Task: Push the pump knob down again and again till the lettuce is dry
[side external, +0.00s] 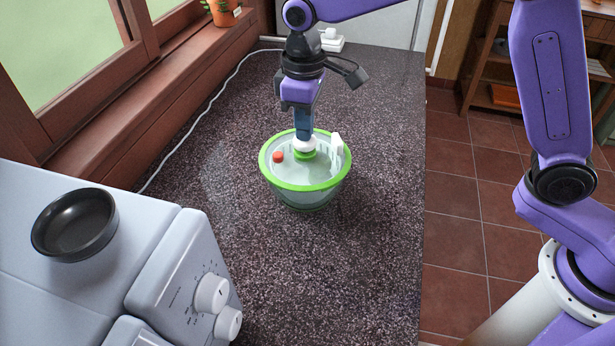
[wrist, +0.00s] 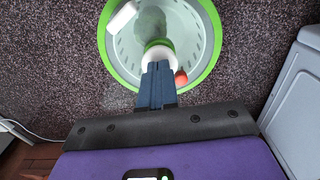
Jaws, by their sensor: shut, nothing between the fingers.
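The salad spinner (side external: 316,190) is a clear bowl with a bright green rim, standing upright on the dark speckled counter. Its pump knob (side external: 305,148) is white with a green collar below it, at the middle of the lid. My gripper (side external: 303,135) is shut and empty, pointing down with its fingertips at the top of the knob, seemingly touching it. In the wrist view the blue fingers (wrist: 158,78) overlap the white knob (wrist: 158,55). A small red button (side external: 278,156) and a white lever (side external: 337,146) sit on the lid.
A white appliance (side external: 160,260) with dials stands at the front left, with a black bowl (side external: 74,224) on top. A white cable (side external: 200,115) runs along the window side. The counter (side external: 335,270) around the spinner is clear.

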